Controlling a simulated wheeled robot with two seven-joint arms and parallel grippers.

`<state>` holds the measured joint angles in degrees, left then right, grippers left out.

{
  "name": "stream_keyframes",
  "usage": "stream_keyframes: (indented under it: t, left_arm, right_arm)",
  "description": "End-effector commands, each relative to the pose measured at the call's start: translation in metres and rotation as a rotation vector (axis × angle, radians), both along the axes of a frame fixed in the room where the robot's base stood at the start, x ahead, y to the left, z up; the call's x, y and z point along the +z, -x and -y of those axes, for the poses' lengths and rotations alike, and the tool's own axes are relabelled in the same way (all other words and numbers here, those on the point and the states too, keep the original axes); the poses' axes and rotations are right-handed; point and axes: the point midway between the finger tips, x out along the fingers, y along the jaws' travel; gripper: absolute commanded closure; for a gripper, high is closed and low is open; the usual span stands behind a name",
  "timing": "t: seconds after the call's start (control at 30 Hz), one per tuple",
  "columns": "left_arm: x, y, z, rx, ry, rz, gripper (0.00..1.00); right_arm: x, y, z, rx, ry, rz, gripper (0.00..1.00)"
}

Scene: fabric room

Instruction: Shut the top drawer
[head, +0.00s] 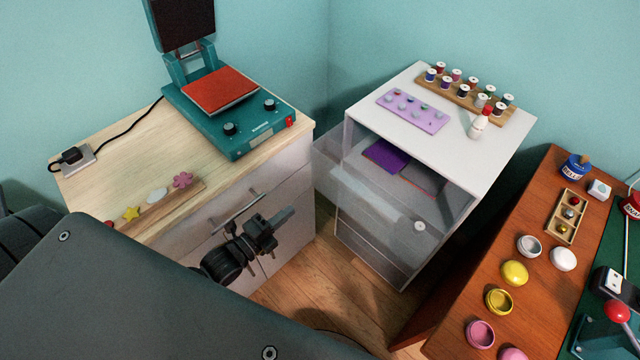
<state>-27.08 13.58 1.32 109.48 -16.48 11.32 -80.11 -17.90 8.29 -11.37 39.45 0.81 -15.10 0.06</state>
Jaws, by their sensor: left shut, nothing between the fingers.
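The white cabinet (455,130) stands in the corner. Its top drawer (375,200) has a see-through front with a small round white knob (420,226). The drawer is pulled out past the cabinet's front edge, and purple and grey folded fabric (386,157) shows in the opening. My left gripper (286,217) is dark, shut and empty. It is in the air left of the drawer, in front of the wooden-topped cabinet, apart from the drawer in the picture. My right gripper is not in view.
A teal heat press (228,115) stands on the wood-topped cabinet (110,180). Thread spools (457,74) and a small bottle (479,124) stand on the white cabinet. A brown table (470,270) with small pots is at right. Wooden floor (335,285) shows between the furniture.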

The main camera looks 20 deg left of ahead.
Motion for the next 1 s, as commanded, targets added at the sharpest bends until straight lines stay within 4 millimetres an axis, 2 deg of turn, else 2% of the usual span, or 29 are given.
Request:
stream_keyframes:
  t: [0.03,0.3,0.5,0.7,1.0]
  left_arm:
    - [0.002,-0.012,0.004,0.001,0.002,0.002,1.0]
    - [0.002,-0.066,0.026,0.001,0.003,0.001,1.0]
    - [0.002,-0.097,0.039,0.0,0.002,0.001,1.0]
    - [0.0,-0.113,0.045,0.0,0.001,-0.001,1.0]
    - [0.0,-0.117,0.047,0.0,0.0,-0.001,1.0]
  right_arm:
    - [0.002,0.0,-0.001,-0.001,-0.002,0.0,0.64]
    - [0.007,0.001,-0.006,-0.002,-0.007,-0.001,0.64]
    - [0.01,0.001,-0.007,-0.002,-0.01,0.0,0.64]
    - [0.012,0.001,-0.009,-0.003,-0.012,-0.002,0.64]
    - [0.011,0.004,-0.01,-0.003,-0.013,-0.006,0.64]
